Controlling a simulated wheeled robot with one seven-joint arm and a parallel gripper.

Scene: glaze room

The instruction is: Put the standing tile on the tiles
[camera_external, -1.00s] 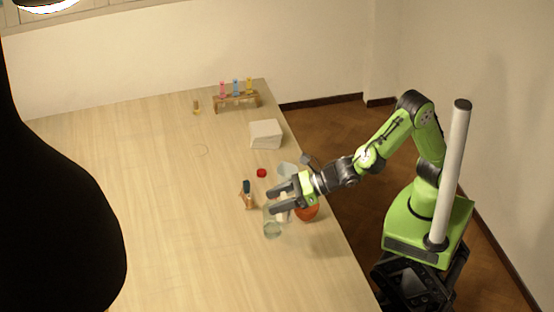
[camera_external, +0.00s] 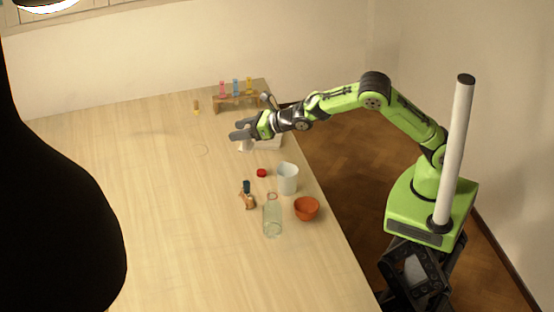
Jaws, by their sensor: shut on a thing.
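My gripper (camera_external: 241,132) is shut on a small white tile (camera_external: 245,146), whose lower part shows below the fingers. The white stack of tiles (camera_external: 270,144) lies near the table's right edge, largely hidden behind my gripper and wrist. The held tile appears at the left side of the stack in the picture. I cannot tell whether it touches the stack or how high it is above the table.
A rack of coloured tubes (camera_external: 237,101) stands behind, with a small amber vial (camera_external: 196,107) to its left. Nearer stand a red cap (camera_external: 261,173), white cup (camera_external: 288,178), dark-capped bottle (camera_external: 248,198), clear glass jar (camera_external: 272,218) and orange bowl (camera_external: 306,208). The table's left is clear.

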